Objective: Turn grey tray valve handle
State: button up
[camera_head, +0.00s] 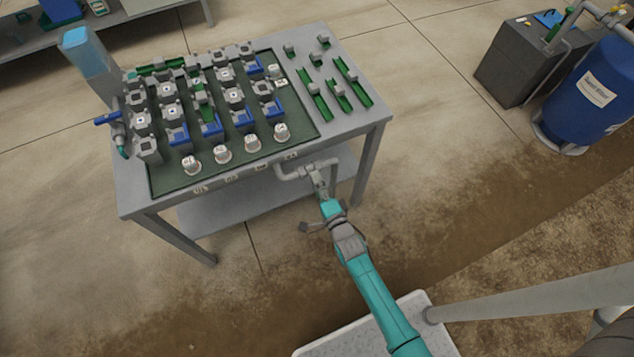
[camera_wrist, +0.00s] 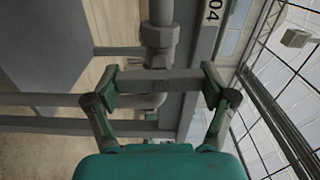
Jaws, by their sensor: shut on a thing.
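The grey valve handle (camera_wrist: 160,82) is a flat bar lying crosswise in the wrist view, in front of a grey pipe fitting (camera_wrist: 159,37). My gripper (camera_wrist: 160,86) has one finger at each end of the bar and is shut on it. In the head view, my gripper (camera_head: 325,192) is at the grey valve pipe (camera_head: 292,173) below the front edge of the tray table (camera_head: 352,128), near its right front corner. The handle is small there and partly hidden by my gripper.
The table top carries a green tray (camera_head: 165,184) with several grey and blue blocks and white pots. A blue-handled valve (camera_head: 108,118) is at its left side. A lower shelf (camera_head: 240,206) lies beneath. A blue barrel (camera_head: 590,95) stands far right.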

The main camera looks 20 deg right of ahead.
dwell(0.4)
jog(key=o, duration=1)
jog(key=shift+s, duration=0.1)
jog(key=s, duration=1.1)
jog(key=shift+s, duration=0.4)
